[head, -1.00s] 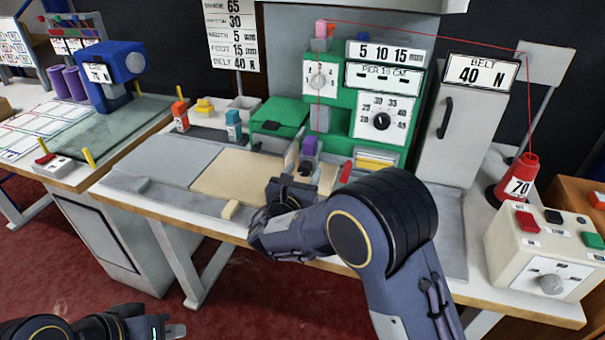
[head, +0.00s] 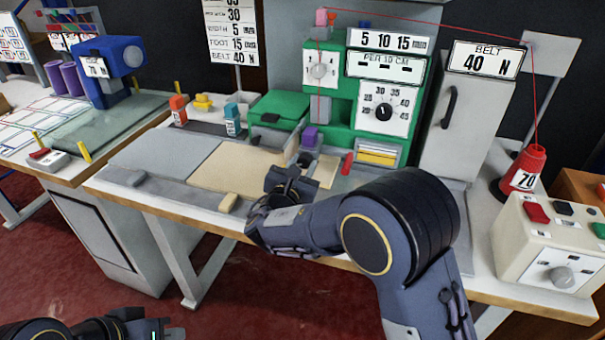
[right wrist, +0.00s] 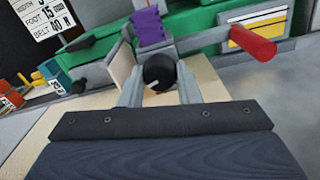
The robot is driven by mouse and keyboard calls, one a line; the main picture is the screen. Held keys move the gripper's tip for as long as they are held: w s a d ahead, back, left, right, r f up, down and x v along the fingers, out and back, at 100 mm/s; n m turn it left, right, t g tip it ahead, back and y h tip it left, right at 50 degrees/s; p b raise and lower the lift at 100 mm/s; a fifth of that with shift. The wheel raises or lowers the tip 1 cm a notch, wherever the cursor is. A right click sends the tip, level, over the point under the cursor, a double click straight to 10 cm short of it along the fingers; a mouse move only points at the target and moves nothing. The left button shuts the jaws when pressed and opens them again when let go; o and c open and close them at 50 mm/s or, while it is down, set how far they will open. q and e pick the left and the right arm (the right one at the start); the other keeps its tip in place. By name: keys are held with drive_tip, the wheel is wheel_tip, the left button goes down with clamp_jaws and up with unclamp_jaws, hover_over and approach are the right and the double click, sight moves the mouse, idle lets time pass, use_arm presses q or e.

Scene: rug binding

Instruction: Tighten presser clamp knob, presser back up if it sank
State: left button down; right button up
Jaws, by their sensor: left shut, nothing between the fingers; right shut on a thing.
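The black clamp knob (right wrist: 159,72) with a pale mark on its face sits between the two fingers of my right gripper (right wrist: 160,88) in the right wrist view. That gripper is shut on it. The purple presser piece (right wrist: 149,27) stands just behind and above the knob; it also shows in the head view (head: 309,138). In the head view my right gripper (head: 294,172) is in front of the green machine (head: 345,118), and the knob is hidden by it. I cannot tell the presser's exact height. My left gripper (head: 174,334) is shut and empty at the bottom left, away from the table.
A red lever (head: 346,164) sticks out right of the presser; it is also close in the right wrist view (right wrist: 252,42). A beige mat (head: 225,170) lies on the worktable beside a small tan block (head: 228,202). A red thread spool (head: 524,170) and control box (head: 550,240) stand at the right.

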drive_tip(key=m+b, duration=0.5)
drive_tip(key=b, duration=0.2)
drive_tip(key=m+b, duration=0.5)
drive_tip(key=b, duration=0.2)
drive_tip(key=m+b, duration=0.5)
drive_tip(key=b, duration=0.2)
drive_tip(key=shift+a+f+b, duration=0.1)
drive_tip(key=shift+f+b, duration=0.15)
drive_tip(key=shift+b, duration=0.05)
drive_tip(key=m+b, duration=0.1)
drive_tip(key=m, duration=0.2)
drive_tip(key=shift+r, duration=0.15)
drive_tip(key=shift+r+m+b, duration=0.15)
drive_tip(key=shift+m+b, duration=0.2)
drive_tip(key=shift+m, duration=1.35)
drive_tip(key=o, duration=1)
drive_tip(key=shift+s, duration=0.1)
drive_tip(key=p+v, duration=0.1)
drive_tip(key=v, duration=0.6)
drive_tip(key=shift+s+a, duration=0.1)
drive_tip(key=shift+s, duration=0.2)
drive_tip(key=shift+r, duration=0.1)
